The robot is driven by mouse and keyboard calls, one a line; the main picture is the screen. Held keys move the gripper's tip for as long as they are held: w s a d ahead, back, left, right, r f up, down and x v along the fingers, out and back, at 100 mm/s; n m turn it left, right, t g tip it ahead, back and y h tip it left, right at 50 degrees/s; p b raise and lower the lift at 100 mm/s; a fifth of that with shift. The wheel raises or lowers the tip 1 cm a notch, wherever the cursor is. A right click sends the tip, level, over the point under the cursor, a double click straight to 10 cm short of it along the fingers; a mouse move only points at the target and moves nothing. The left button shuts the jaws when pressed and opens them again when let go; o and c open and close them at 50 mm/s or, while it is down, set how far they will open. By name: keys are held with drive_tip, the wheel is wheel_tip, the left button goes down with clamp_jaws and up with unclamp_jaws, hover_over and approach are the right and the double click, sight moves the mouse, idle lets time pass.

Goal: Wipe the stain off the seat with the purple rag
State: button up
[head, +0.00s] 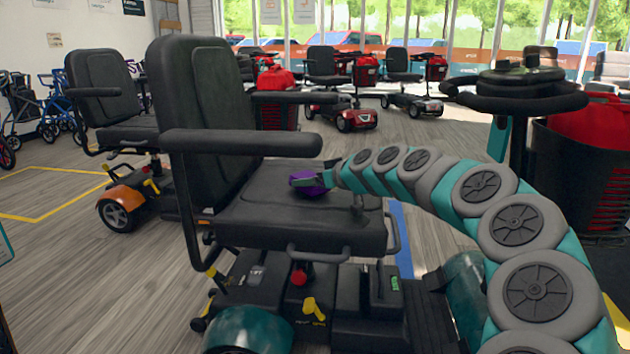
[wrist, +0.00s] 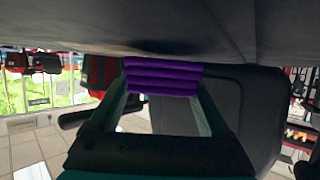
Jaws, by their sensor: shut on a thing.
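The black scooter seat (head: 285,222) is in the middle of the head view, with its backrest and armrests. My gripper (head: 309,182) is over the seat, low at its surface, and is shut on the purple rag (head: 313,187). In the wrist view the folded rag (wrist: 162,77) sits between my two fingers, up against the grey seat surface (wrist: 70,25), which shows inverted. A dark patch (wrist: 228,47) lies on the seat beside the rag; I cannot tell whether it is stain or shadow. No clear stain shows in the head view.
The near armrest (head: 240,142) and backrest (head: 205,110) stand close to the left of my gripper. A scooter tiller (head: 520,95) with a black basket (head: 570,175) is at the right. Another scooter (head: 110,110) stands behind left.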

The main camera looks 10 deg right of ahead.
drive_tip(key=shift+w+d, duration=0.45)
drive_tip(key=shift+w, duration=0.75)
drive_tip(key=shift+w+d, duration=0.45)
drive_tip(key=shift+w, duration=0.7)
drive_tip(key=shift+w+d, duration=0.45)
drive_tip(key=shift+w, duration=0.75)
drive_tip(key=shift+w+d, duration=0.2)
drive_tip(key=shift+w, duration=0.5)
drive_tip(key=shift+w+d, duration=0.2)
drive_tip(key=shift+w, duration=0.45)
drive_tip(key=shift+r, duration=0.1)
drive_tip(key=shift+d+r+p, duration=0.1)
drive_tip(key=shift+r+p, duration=0.9)
drive_tip(key=shift+r, duration=1.95)
drive_tip(key=shift+r, duration=0.1)
drive_tip(key=shift+r+p, duration=0.65)
drive_tip(key=shift+r, duration=0.7)
